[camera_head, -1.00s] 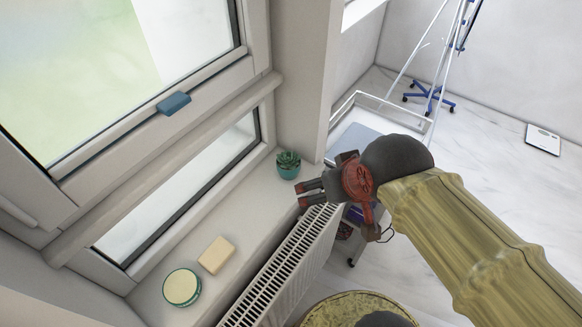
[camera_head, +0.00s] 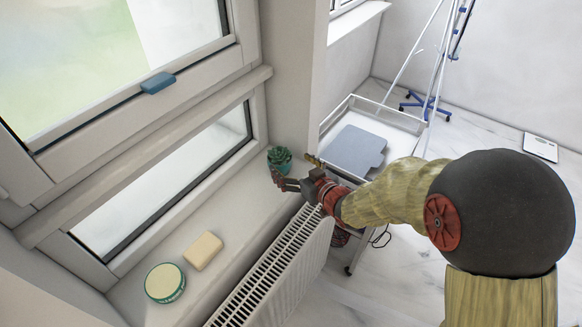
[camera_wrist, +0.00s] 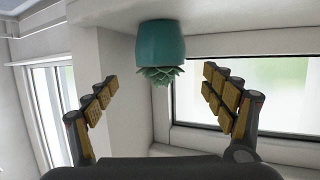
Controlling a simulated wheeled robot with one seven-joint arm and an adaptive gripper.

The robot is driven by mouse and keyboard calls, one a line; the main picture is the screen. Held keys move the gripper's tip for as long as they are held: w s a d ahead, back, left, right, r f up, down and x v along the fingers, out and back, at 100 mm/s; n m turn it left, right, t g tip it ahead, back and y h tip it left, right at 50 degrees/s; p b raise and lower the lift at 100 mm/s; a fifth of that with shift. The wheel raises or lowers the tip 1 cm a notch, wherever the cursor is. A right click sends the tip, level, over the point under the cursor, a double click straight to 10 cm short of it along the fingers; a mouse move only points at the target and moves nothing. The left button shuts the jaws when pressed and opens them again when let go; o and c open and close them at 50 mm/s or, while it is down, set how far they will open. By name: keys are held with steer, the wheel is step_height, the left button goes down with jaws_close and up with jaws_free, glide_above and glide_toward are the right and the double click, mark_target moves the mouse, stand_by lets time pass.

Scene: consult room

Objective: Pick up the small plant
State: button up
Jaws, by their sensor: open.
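The small plant (camera_head: 279,158) is a green succulent in a teal pot, standing on the window sill at its far end, by the wall corner. My gripper (camera_head: 281,181) is open and empty, close to the plant on its near side in the head view. In the wrist view the plant (camera_wrist: 160,50) shows upside down, at the top between the two open fingers (camera_wrist: 160,98) and beyond their tips. The fingers do not appear to touch it.
A yellow sponge-like block (camera_head: 203,251) and a round green-rimmed tin (camera_head: 165,283) lie on the sill (camera_head: 238,218) nearer me. A white radiator (camera_head: 272,268) runs below the sill. A white cart with a grey board (camera_head: 354,151) stands right of the wall corner.

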mark_target(280, 156)
steer(key=b+x, duration=0.1)
steer(key=x, duration=0.2)
steer(key=b+x, duration=0.1)
steer(key=x, duration=0.3)
steer(key=shift+s+a+f, duration=0.1)
steer(key=shift+s+f, duration=0.1)
steer(key=shift+w+a, duration=0.2)
steer(key=shift+w, duration=0.25)
steer(key=c, duration=0.3)
steer(key=c, duration=1.2)
steer(key=shift+r, duration=0.1)
steer(key=shift+c, duration=0.2)
